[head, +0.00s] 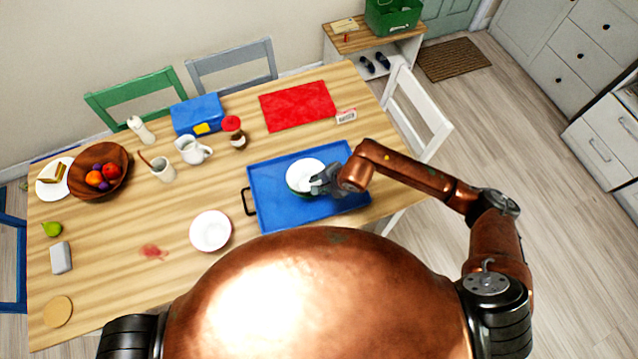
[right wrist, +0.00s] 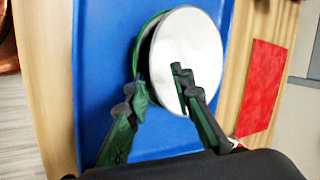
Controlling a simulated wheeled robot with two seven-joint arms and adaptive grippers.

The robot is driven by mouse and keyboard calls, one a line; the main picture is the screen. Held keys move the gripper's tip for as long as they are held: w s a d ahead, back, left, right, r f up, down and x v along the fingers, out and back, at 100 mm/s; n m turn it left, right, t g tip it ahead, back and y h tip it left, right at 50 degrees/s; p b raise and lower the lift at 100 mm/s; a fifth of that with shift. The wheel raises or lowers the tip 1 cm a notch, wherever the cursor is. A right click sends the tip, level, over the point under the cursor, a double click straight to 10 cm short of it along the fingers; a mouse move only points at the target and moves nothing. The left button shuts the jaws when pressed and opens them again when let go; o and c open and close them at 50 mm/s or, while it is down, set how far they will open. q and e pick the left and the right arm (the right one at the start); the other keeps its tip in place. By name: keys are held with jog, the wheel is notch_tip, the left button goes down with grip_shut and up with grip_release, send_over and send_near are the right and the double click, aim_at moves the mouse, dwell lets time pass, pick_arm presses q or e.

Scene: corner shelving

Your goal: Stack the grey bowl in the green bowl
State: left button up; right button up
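A round white-looking bowl (head: 303,172) stands on the blue tray, with a dark green edge at its lower left. In the right wrist view its pale inside (right wrist: 187,45) sits within a green rim (right wrist: 138,53), off-centre; this looks like a pale bowl nested in the green bowl, though I cannot be sure. My right gripper (head: 322,182) is at the bowl's right side. In the wrist view its fingers (right wrist: 155,82) stand apart, one over the pale inside and one at the green edge. A second pale bowl (head: 210,231) stands on the table. My left gripper is out of view.
The blue tray (head: 266,194) lies on the wooden table. A red mat (head: 297,106), blue box (head: 197,113), jar (head: 237,140), white jug (head: 193,150) and mug (head: 162,169) stand behind. A fruit bowl (head: 85,160) is at left. The tray's left part is clear.

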jog(key=shift+r, duration=0.25)
jog(key=v, duration=1.2)
jog(key=shift+r+p, duration=0.35)
jog(key=shift+p, duration=0.05)
